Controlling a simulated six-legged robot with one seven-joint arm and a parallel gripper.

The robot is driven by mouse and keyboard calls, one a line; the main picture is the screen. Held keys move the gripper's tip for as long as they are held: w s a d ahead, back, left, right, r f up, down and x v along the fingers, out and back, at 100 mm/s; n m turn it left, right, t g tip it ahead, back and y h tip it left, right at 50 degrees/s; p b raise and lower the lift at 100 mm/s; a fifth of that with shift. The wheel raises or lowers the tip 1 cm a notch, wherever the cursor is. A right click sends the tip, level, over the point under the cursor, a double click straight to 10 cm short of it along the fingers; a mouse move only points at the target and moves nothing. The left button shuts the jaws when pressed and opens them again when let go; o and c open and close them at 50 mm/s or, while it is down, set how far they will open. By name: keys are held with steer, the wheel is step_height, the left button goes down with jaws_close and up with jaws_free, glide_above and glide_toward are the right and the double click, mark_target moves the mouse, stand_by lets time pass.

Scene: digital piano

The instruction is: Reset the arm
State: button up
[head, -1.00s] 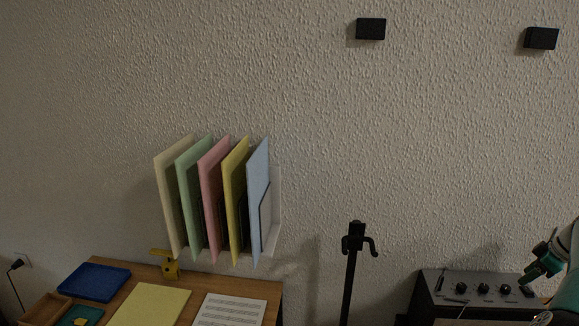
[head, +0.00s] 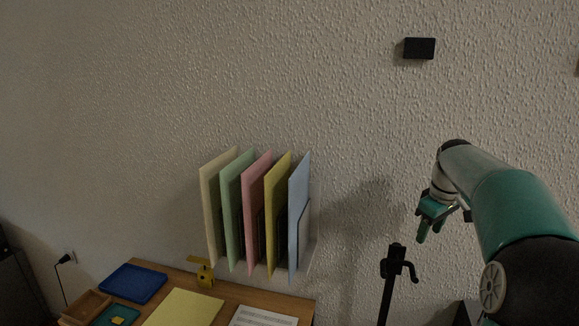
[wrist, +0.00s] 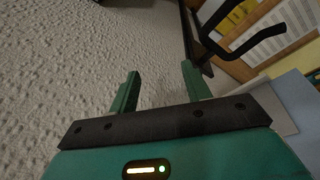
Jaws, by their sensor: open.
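My gripper (head: 428,231) shows at the right of the head view, at the end of my raised teal arm, with its fingers pointing down. It is in front of the wall, above and to the right of a black stand with a hook (head: 397,268). In the wrist view my gripper (wrist: 160,85) has its two green fingers apart with nothing between them. The stand's black hook (wrist: 255,42) shows beyond the fingers at the upper right there.
A wall rack holds several coloured folders (head: 257,210). Below, a wooden desk (head: 228,292) bears a blue tray (head: 134,283), a yellow sheet (head: 184,308), a sheet of music (head: 264,317) and a yellow object (head: 203,272). The wall above is largely clear.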

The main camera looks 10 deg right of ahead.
steer(key=s+a+r+m, duration=0.1)
steer(key=s+a, duration=0.2)
steer(key=a, duration=0.4)
steer(key=s+a+r+t, duration=0.1)
steer(key=s+a, duration=0.3)
steer(key=a, duration=0.3)
steer(key=s+a+r+m, duration=0.1)
steer(key=s+a, duration=0.2)
steer(key=a, duration=0.5)
steer(key=s+a+f+t, duration=0.1)
steer(key=s+a+f, duration=0.3)
steer(key=s, duration=0.3)
steer(key=s+a+f+m+t, duration=0.1)
steer(key=s+a+f, duration=0.3)
steer(key=s, duration=0.3)
steer(key=shift+s+a+m+y, duration=0.3)
steer(key=shift+a, duration=0.6)
steer(key=shift+c, duration=1.3)
